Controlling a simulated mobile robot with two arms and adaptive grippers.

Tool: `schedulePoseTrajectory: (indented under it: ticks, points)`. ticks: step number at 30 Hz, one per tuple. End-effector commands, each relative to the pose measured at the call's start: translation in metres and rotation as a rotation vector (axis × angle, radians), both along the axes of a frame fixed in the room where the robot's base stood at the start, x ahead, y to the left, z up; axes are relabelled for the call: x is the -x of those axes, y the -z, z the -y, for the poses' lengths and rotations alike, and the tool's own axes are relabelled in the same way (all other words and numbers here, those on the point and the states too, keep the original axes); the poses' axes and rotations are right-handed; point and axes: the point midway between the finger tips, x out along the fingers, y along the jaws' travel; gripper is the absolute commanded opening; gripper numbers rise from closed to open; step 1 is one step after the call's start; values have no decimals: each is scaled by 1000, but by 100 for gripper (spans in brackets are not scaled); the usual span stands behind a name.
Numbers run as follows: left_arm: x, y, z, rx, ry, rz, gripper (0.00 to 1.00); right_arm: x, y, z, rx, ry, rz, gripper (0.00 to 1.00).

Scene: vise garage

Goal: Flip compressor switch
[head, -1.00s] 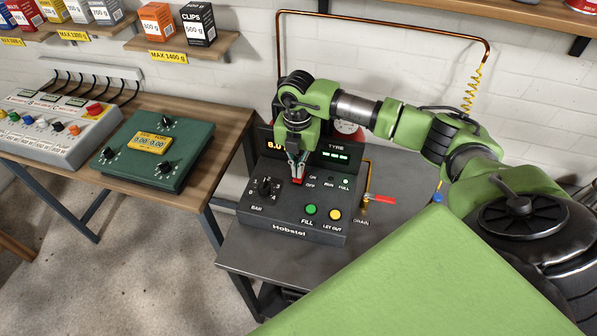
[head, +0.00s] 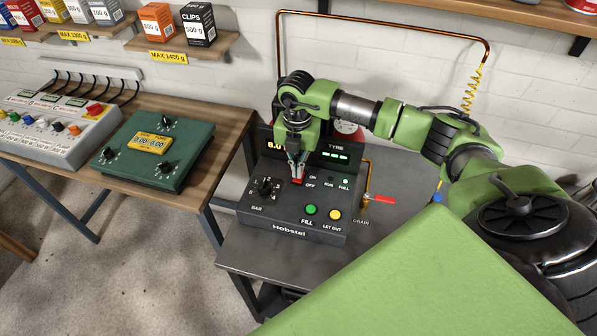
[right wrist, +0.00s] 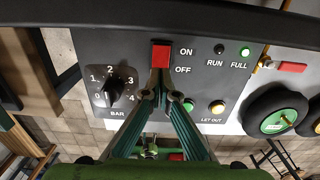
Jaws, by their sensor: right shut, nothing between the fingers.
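The compressor panel (head: 283,210) is a dark box marked Hobstal, on a grey table. Its red switch (head: 297,181) sits beside the ON and OFF labels. My right gripper (head: 296,176) points down at the switch and partly covers it. In the right wrist view the red switch (right wrist: 160,54) is just beyond the tips of the right gripper (right wrist: 160,95), whose fingers are shut and empty. I cannot tell whether the tips touch the switch. The RUN lamp (right wrist: 219,49) is dark and the FULL lamp (right wrist: 244,52) glows green. My left gripper is not in view.
A BAR dial (head: 265,187), a green FILL button (head: 310,210) and a yellow LET OUT button (head: 335,214) share the panel. A red-handled drain valve (head: 380,199) stands to the right. A wooden bench (head: 218,128) with other devices is at left.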

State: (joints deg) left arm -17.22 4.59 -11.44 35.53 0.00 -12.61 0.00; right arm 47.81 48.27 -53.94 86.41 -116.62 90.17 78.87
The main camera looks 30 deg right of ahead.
Motion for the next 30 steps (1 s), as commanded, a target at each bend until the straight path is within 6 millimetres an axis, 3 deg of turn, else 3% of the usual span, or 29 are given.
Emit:
schedulePoseTrajectory:
  ticks: [30]
  points:
    - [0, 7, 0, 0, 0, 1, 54, 0, 10, 0, 0, 0, 0, 0]
